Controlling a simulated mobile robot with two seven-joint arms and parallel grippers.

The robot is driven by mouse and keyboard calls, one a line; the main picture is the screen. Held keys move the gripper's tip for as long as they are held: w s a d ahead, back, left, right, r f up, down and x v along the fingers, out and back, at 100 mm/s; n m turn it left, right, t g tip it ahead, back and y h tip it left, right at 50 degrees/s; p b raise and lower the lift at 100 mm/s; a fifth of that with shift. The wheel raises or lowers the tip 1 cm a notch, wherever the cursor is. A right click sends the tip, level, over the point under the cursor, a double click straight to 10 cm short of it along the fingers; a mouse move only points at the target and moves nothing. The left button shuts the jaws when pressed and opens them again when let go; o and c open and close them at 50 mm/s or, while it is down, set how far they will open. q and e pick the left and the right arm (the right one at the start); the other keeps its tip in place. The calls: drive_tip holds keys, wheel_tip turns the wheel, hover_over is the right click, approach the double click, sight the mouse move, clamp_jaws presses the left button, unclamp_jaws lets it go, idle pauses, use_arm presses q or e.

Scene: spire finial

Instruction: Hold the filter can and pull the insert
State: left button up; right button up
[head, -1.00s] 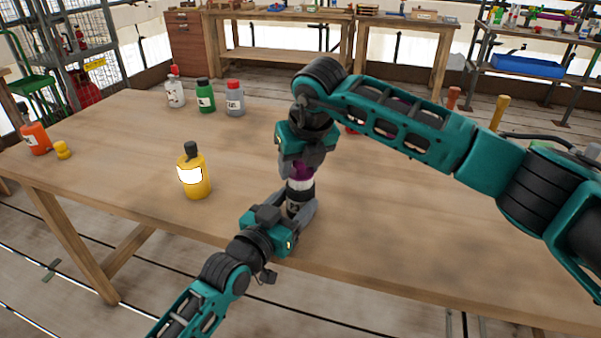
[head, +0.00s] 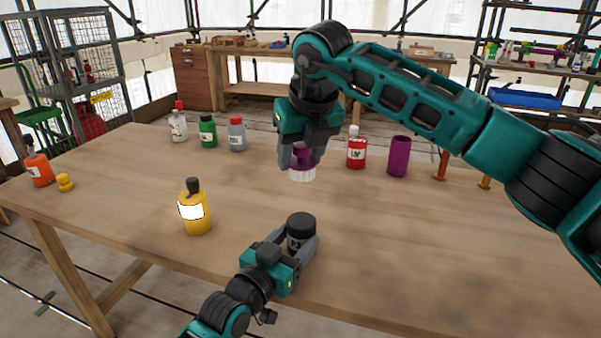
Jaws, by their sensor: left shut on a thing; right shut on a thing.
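The filter can (head: 301,226), dark with a black top, stands on the wooden table near its front edge. My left gripper (head: 303,246) is shut around the can's side. The insert (head: 302,173), purple with a white ribbed lower part, hangs above and behind the can in the picture, apart from it. My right gripper (head: 302,153) is shut on the insert's purple upper part from above. The gripper fingers hide part of the insert, and the inside of the can cannot be seen.
A yellow bottle (head: 194,212) stands left of the can. A red bottle (head: 356,152) and a purple cylinder (head: 398,157) stand to the right. White, green (head: 208,135) and grey bottles stand at the back left. The table's right front is clear.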

drive_tip(key=shift+r, duration=1.55)
use_arm(q)
drive_tip(key=o, duration=1.2)
